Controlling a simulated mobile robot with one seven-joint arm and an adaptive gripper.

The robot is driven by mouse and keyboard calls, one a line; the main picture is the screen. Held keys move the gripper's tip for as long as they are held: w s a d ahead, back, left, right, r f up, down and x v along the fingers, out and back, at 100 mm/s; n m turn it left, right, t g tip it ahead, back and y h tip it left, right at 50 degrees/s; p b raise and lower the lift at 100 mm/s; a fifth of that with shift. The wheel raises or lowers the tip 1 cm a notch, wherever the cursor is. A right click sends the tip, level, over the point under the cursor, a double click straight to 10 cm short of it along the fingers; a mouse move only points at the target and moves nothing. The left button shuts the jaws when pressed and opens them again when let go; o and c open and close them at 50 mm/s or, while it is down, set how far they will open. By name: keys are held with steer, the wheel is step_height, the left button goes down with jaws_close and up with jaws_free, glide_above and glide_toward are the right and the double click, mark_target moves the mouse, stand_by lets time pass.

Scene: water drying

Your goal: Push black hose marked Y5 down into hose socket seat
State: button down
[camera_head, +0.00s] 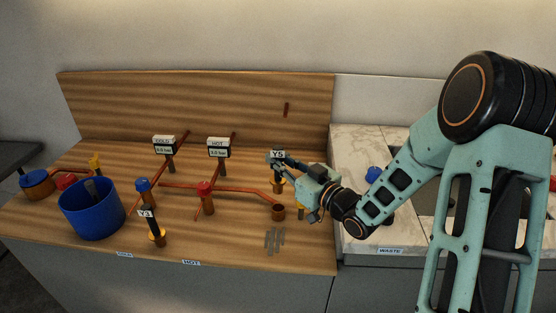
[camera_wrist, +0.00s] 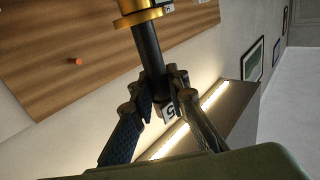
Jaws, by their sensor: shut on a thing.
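The black hose marked Y5 shows by its white label (camera_head: 277,154) and its gold collar (camera_head: 277,187) in the head view. In the wrist view the black hose (camera_wrist: 149,48) runs away from my fingers to the gold collar (camera_wrist: 139,18), and part of the label (camera_wrist: 169,113) shows between the fingers. My gripper (camera_head: 283,164) is shut on the hose near its labelled end, reaching in from the right. It also fills the lower wrist view (camera_wrist: 157,94). An open copper cup (camera_head: 278,212) stands just in front of the collar. Whether the collar touches a seat is hidden.
A second hose marked Y3 (camera_head: 147,213) stands at the front left. A blue bucket (camera_head: 91,214), red valve (camera_head: 205,188), copper pipes (camera_head: 240,188) and two gauges (camera_head: 218,147) share the wooden bench. Grey strips (camera_head: 274,240) lie near its front edge.

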mark_target(281, 180)
steer(key=shift+f+b, duration=3.15)
steer(key=shift+f, duration=0.15)
steer(key=shift+s+f, duration=0.1)
steer(key=shift+f, duration=0.05)
steer(key=shift+s+d+f+b, duration=0.1)
steer(key=shift+s+f+b, duration=0.15)
steer(key=shift+f+b, duration=0.4)
steer(key=shift+s+f+b, duration=0.2)
steer(key=shift+f+b, duration=0.3)
steer(key=shift+b, duration=0.15)
steer(key=shift+s+f+b, duration=0.25)
steer(key=shift+f+b, duration=0.25)
steer(key=shift+b, duration=0.25)
steer(key=shift+r, duration=0.25)
steer(key=shift+w+r+p, duration=0.35)
steer(key=shift+r+p, duration=0.3)
steer(key=shift+p, duration=0.05)
steer(key=shift+w+r+p, duration=0.35)
steer(key=shift+r+p, duration=0.25)
steer(key=shift+p, duration=0.1)
steer(key=shift+w+r, duration=0.1)
steer(key=shift+r, duration=0.2)
steer(key=shift+r+b, duration=0.15)
steer(key=shift+b, duration=0.2)
